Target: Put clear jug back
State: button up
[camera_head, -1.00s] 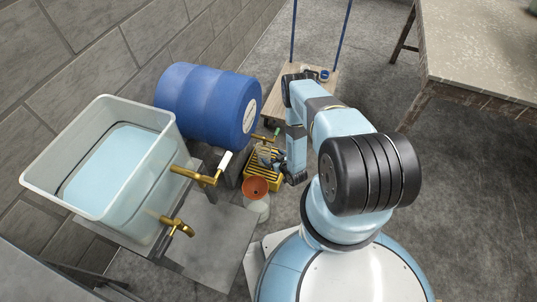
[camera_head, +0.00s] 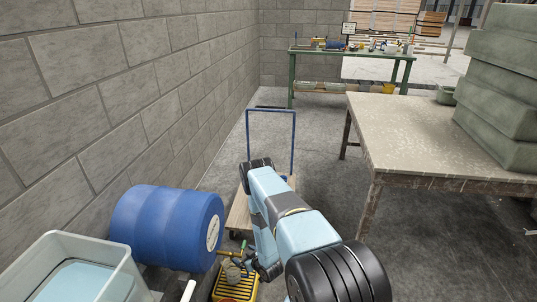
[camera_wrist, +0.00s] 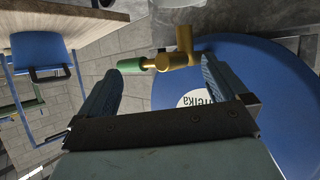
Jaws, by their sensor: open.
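I cannot make out the clear jug in either current view. My gripper (camera_wrist: 161,68) is open in the wrist view, its two dark fingers spread with nothing held. A brass tap (camera_wrist: 172,61) with a green handle (camera_wrist: 133,65) shows between and beyond the fingertips, against the end of the blue barrel (camera_wrist: 240,75). I cannot tell how far the tap is from the fingers. In the head view my gripper is low, just right of the blue barrel (camera_head: 160,227) and near the yellow slatted tray (camera_head: 235,288).
A translucent tub of pale blue liquid (camera_head: 118,283) stands at lower left, by the block wall. A blue-handled trolley (camera_head: 271,112) is behind my arm. A long table (camera_head: 400,130) with green stacks (camera_head: 500,90) is on the right. A green workbench (camera_head: 350,54) stands far back.

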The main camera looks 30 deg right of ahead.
jog(key=w+d+r+g+h, duration=0.1)
jog(key=w+r, duration=0.7)
jog(key=r, duration=0.5)
jog(key=w+d+r+g+h, duration=0.1)
jog(key=w+d+r, duration=0.1)
jog(key=w+r, duration=0.9)
jog(key=s+r+m+g+h, duration=0.1)
jog(key=s+r, duration=0.2)
jog(key=r, duration=1.2)
jog(key=s+r+h, duration=0.1)
jog(key=s+r, duration=0.2)
jog(key=r, duration=1.3)
jog(key=s+a+r+m+g, duration=0.2)
jog(key=s+a+r, duration=0.1)
jog(key=s+r, duration=1.6)
jog(key=s+a+r+g, duration=0.1)
jog(key=s+r, duration=0.3)
jog(key=s, duration=0.9)
jog(key=s+a+r, duration=0.3)
jog(key=s+r, duration=0.1)
jog(key=s, duration=1)
jog(key=shift+s+m+g, duration=0.25)
jog(key=shift+m+g, duration=0.15)
